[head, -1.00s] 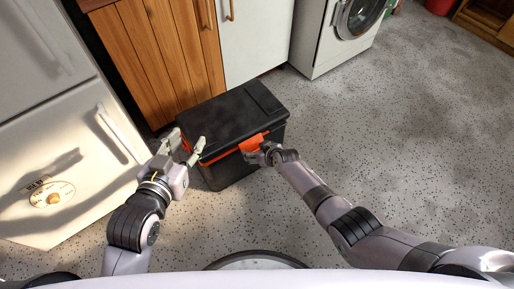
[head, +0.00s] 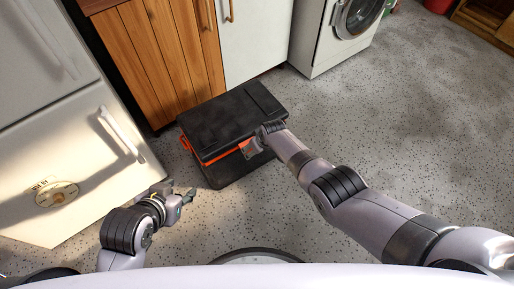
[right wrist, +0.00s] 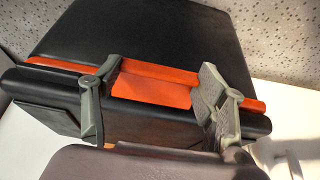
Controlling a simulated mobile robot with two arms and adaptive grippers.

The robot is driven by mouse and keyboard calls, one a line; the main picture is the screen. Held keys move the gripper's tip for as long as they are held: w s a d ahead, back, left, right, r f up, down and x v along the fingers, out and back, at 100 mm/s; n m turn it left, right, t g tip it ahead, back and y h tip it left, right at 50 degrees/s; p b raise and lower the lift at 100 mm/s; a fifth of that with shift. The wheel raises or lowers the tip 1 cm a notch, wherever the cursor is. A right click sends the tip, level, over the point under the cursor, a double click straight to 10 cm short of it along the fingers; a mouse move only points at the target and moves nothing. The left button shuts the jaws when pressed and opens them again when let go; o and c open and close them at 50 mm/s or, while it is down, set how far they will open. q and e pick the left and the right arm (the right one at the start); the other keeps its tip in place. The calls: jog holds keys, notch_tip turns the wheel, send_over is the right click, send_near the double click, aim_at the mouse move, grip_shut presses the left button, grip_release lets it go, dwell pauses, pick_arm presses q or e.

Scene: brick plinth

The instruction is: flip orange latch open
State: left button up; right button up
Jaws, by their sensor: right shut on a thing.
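A black toolbox (head: 228,115) with an orange band stands on the floor, its lid down. The orange latch (right wrist: 155,88) is on its front, with a finger of my right gripper (right wrist: 160,100) at each side. The right jaws are shut on the latch. In the head view my right gripper (head: 256,148) is at the toolbox's front edge and hides most of the latch. My left gripper (head: 180,191) is open and empty, in front of the toolbox and to its left, apart from it.
A white fridge (head: 70,150) stands at the left, close to my left gripper. A wooden cabinet (head: 165,50), a white cabinet (head: 255,40) and a washing machine (head: 335,35) stand behind. The speckled floor (head: 420,120) at the right is clear.

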pick_arm(q)
jog(key=shift+w+d+r, duration=0.2)
jog(key=shift+w+r, duration=0.05)
jog(key=shift+w, duration=0.2)
pick_arm(e)
jog(key=shift+r+g, duration=0.2)
jog(key=shift+g, duration=0.2)
jog(key=o, duration=1.2)
jog(key=shift+c, duration=0.2)
pick_arm(q)
jog(key=shift+w, duration=0.1)
pick_arm(e)
jog(key=shift+r, duration=0.1)
jog(key=v, duration=1.1)
jog(key=shift+r, duration=0.35)
jog(key=shift+s+a, duration=0.15)
